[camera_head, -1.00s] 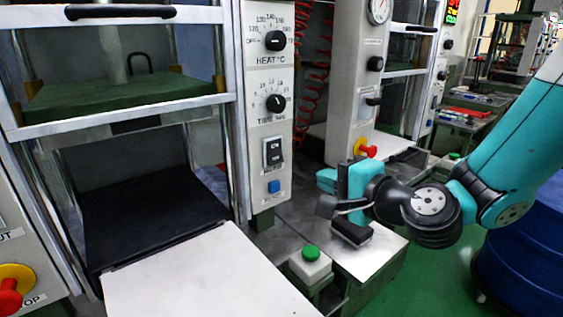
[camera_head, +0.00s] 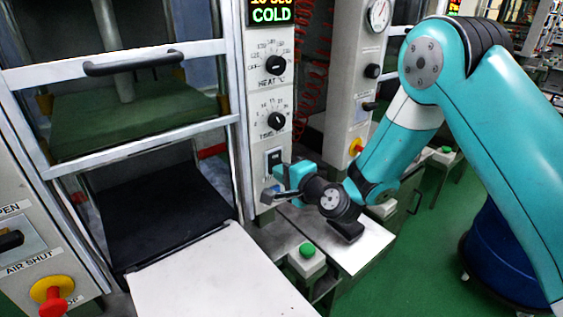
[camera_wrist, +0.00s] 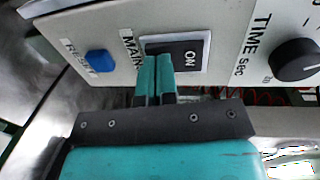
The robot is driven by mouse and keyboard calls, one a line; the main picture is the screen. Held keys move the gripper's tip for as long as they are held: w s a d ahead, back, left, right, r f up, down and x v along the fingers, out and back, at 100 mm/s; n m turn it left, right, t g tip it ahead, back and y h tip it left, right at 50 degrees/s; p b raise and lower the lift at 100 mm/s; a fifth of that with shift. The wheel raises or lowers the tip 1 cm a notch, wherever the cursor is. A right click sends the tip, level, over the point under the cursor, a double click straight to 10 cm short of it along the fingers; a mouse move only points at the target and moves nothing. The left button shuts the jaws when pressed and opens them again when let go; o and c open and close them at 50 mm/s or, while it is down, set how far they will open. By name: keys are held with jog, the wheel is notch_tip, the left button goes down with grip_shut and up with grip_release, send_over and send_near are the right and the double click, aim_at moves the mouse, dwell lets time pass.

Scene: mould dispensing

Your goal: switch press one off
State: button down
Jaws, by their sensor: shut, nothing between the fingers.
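The main switch (camera_head: 273,157) is a dark rocker in a white frame on the grey control panel of the front press. In the wrist view the switch (camera_wrist: 190,56) sits beside the word MAIN and shows ON on its rocker. My gripper (camera_head: 279,174) is at the panel, just below and in front of the switch. In the wrist view my teal gripper fingers (camera_wrist: 154,68) are together and empty. Their tips overlap the end of the rocker away from the ON mark. I cannot tell whether they touch it.
A blue reset button (camera_wrist: 100,61) is beside the switch. The time knob (camera_wrist: 297,61) is on its other side, with the heat knob (camera_head: 275,65) higher up. A green button box (camera_head: 307,262) stands below. The display (camera_head: 271,14) reads COLD.

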jog(key=shift+w+a, duration=0.1)
jog(key=shift+w, duration=0.05)
jog(key=shift+w+f+b, duration=0.1)
jog(key=shift+w+b, duration=0.05)
jog(key=shift+b, duration=0.85)
jog(key=shift+f, duration=0.1)
jog(key=s+d+f+b, duration=0.1)
jog(key=s+d+b, duration=0.6)
jog(key=s+b, duration=0.4)
jog(key=shift+s+d+f+b, duration=0.3)
jog(key=shift+f+b, duration=0.05)
jog(key=shift+b, duration=0.55)
